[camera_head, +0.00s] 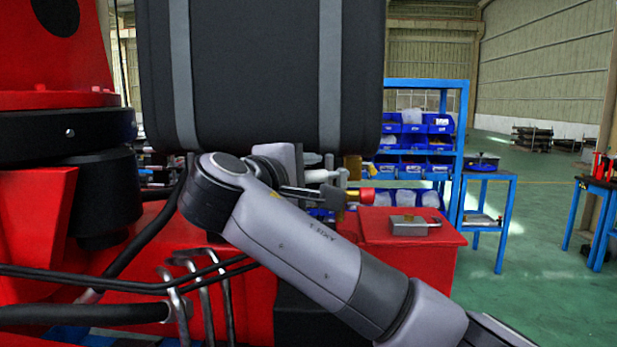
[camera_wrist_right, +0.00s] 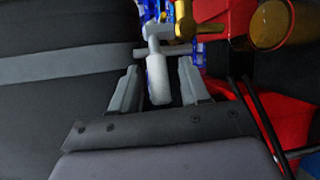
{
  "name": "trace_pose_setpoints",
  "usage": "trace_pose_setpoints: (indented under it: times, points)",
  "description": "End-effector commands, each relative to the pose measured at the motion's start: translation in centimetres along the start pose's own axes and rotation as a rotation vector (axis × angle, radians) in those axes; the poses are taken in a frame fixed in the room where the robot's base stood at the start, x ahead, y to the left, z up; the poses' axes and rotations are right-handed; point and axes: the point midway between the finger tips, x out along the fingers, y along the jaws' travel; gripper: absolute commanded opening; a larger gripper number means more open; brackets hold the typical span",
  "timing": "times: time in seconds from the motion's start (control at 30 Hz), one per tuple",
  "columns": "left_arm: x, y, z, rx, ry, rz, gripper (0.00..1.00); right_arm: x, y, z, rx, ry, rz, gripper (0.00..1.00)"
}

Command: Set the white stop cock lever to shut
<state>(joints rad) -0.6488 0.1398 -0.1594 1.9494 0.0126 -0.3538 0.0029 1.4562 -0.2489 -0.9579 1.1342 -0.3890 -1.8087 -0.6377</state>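The white stop cock lever (camera_head: 322,175) sticks out to the left of brass fittings (camera_head: 352,168), below the big black tank. In the right wrist view the lever (camera_wrist_right: 158,78) hangs from a grey stem beside a brass pipe (camera_wrist_right: 185,22). My right gripper (camera_head: 312,190) is at the lever, its arm crossing in from the lower right. In the wrist view its two fingers (camera_wrist_right: 159,72) are apart, one on each side of the lever, with a gap visible on both sides. My left gripper is in neither view.
The black tank (camera_head: 260,75) with grey straps hangs just above my right wrist. Red crane body and black hoses (camera_head: 120,285) lie left and below. Open green floor lies farther right.

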Motion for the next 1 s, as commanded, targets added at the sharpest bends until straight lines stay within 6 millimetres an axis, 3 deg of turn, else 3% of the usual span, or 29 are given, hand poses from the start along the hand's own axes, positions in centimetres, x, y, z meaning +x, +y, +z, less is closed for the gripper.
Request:
trace_pose_setpoints:
  times: [0.13, 0.5, 0.87, 1.0]
  points:
    - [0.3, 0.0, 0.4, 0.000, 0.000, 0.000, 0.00, -1.0, -0.1, -0.1, 0.002, 0.002, 0.001, 0.46]
    - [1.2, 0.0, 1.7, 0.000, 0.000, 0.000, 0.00, -6.5, -0.1, -0.1, 0.000, 0.002, 0.001, 0.46]
    - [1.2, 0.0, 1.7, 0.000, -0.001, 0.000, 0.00, -7.2, 0.0, 0.0, 0.000, 0.000, 0.000, 0.46]
    - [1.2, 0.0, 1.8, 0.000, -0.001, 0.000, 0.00, -6.9, -0.1, 0.1, -0.020, 0.012, 0.002, 0.00]
